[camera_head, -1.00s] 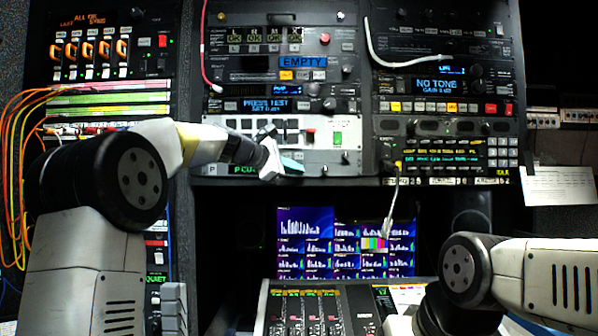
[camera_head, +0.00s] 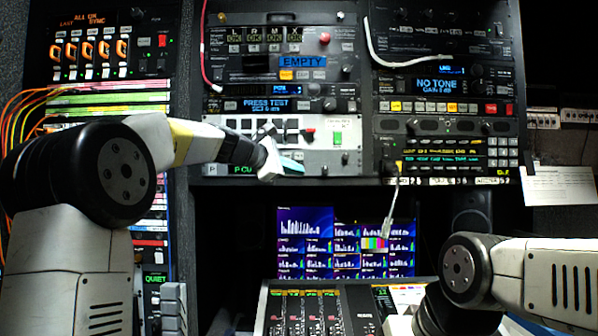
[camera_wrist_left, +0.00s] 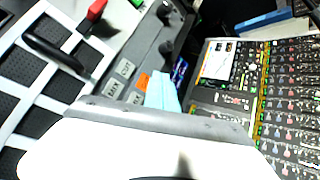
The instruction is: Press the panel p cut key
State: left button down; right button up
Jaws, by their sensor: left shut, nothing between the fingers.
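Panel P (camera_head: 330,158) is the pale panel in the middle rack, with a row of dark square keys, a red switch and a green-lit switch. Its "P CUT" display (camera_head: 243,169) is partly covered by my left gripper. My left gripper (camera_head: 284,164) is shut and empty in front of the panel's lower edge. In the left wrist view its light blue tip (camera_wrist_left: 163,92) is close beside small labelled keys, one reading "CUT" (camera_wrist_left: 125,68) and one lit orange (camera_wrist_left: 143,82). I cannot tell whether the tip touches any key. My right gripper is out of view.
A red-capped switch (camera_wrist_left: 96,10) and a dark handle (camera_wrist_left: 52,48) stick out from the panel. A white cable (camera_head: 400,60) hangs at the right rack. Below are monitors (camera_head: 305,228) and a mixing desk (camera_head: 350,300), with open space between.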

pick_arm(q)
jog(key=s, duration=0.4)
jog(key=shift+s, duration=0.25)
dwell(0.6)
jog(key=s+a+f+m+g+y, duration=0.1)
jog(key=s+a+f+m, duration=0.3)
jog(key=s+f, duration=0.6)
jog(key=s+a+f+m+g+y, duration=0.2)
jog(key=s+a+f+m+y, duration=0.2)
jog(key=s+f, duration=0.6)
jog(key=s+a+f+m+g+y, duration=0.1)
jog(key=s+a+f+m+y, duration=0.2)
jog(key=s+a+f+m, duration=0.2)
jog(key=s+f+m, duration=0.3)
jog(key=s+f, duration=0.3)
jog(key=s, duration=0.2)
jog(key=shift+s+a+g, duration=0.15)
jog(key=shift+s+g, duration=0.2)
jog(key=shift+g, duration=0.05)
